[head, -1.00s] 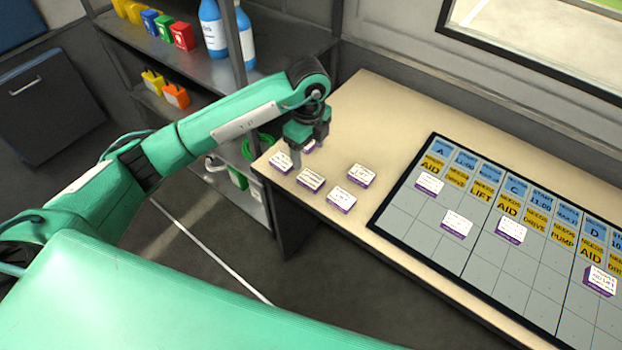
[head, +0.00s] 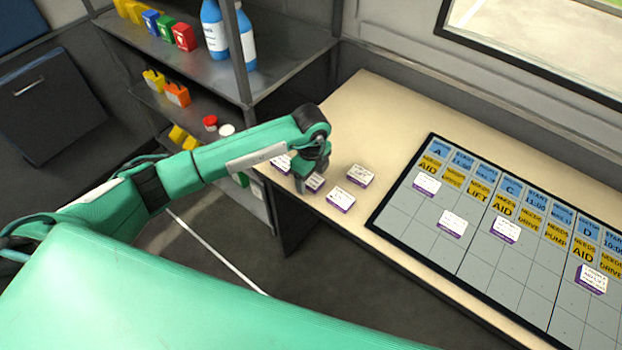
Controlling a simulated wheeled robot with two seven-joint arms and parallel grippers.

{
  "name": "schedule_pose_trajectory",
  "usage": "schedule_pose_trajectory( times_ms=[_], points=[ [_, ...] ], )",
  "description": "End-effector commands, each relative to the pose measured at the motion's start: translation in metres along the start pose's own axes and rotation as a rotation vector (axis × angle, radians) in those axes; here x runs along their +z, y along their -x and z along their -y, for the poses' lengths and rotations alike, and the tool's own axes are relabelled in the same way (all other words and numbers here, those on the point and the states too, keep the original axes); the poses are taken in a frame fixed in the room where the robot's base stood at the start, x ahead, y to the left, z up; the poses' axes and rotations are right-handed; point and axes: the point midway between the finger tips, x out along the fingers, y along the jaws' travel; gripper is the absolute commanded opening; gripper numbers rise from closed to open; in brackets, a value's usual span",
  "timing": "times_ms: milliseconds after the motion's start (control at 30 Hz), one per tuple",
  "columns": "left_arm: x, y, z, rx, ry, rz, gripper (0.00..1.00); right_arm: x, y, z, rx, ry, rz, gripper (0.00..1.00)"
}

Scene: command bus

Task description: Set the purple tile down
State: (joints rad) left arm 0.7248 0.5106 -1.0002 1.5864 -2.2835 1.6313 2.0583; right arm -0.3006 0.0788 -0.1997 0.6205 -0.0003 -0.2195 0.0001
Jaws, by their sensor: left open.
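Several white-topped tiles with purple sides are in the head view. My left gripper (head: 306,184) is open, pointing down over a tile (head: 315,182) at the left end of the desk, and partly covers it. I cannot tell whether the fingers touch it. Another tile (head: 281,163) lies behind the gripper, partly hidden by my arm. Two more tiles lie to the right, one farther back (head: 361,175) and one nearer (head: 341,199). More tiles sit on the board, such as one in the top left area (head: 427,183) and one in the middle (head: 506,229). My right gripper is not in view.
The dark-framed board (head: 415,222) with blue and yellow labels lies on the beige desk (head: 377,107). A metal shelf (head: 180,60) with bottles and coloured boxes stands left of the desk. The back of the desk is clear.

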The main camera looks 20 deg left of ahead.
Motion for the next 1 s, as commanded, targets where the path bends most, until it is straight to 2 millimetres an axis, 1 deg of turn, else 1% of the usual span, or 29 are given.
schedule_pose_trajectory(
  times_ms=[67, 100, 167, 300, 367, 633, 767, 867, 967, 1000],
  points=[
    [0.0, 0.0, 0.0, 0.0, 0.0, 0.0, 0.67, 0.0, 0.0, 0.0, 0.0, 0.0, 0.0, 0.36],
    [0.0, 0.0, 0.0, 0.0, 0.0, 0.0, 0.59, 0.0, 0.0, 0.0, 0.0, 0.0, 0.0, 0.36],
    [0.0, 0.0, 0.0, 0.0, 0.0, 0.0, 0.48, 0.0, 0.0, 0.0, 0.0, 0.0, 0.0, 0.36],
    [0.0, 0.0, 0.0, 0.0, 0.0, 0.0, 0.2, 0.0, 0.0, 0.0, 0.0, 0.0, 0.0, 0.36],
    [0.0, 0.001, 0.0, 0.0, 0.0, 0.0, 0.14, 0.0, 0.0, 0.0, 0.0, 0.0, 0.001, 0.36],
    [0.0, 0.003, 0.0, -0.001, -0.001, -0.001, 0.14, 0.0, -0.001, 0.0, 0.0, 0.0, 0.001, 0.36],
    [0.0, 0.011, 0.001, -0.001, -0.001, -0.001, 0.14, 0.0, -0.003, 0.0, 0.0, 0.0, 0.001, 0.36],
    [0.0, 0.024, 0.001, -0.003, -0.001, 0.0, 0.14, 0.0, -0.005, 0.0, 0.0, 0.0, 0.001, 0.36],
    [0.0, 0.044, 0.002, -0.005, -0.001, 0.0, 0.14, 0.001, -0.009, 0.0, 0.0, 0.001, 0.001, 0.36],
    [0.0, 0.054, 0.001, -0.006, -0.002, 0.001, 0.14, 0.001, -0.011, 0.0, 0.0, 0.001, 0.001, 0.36]
  ],
)
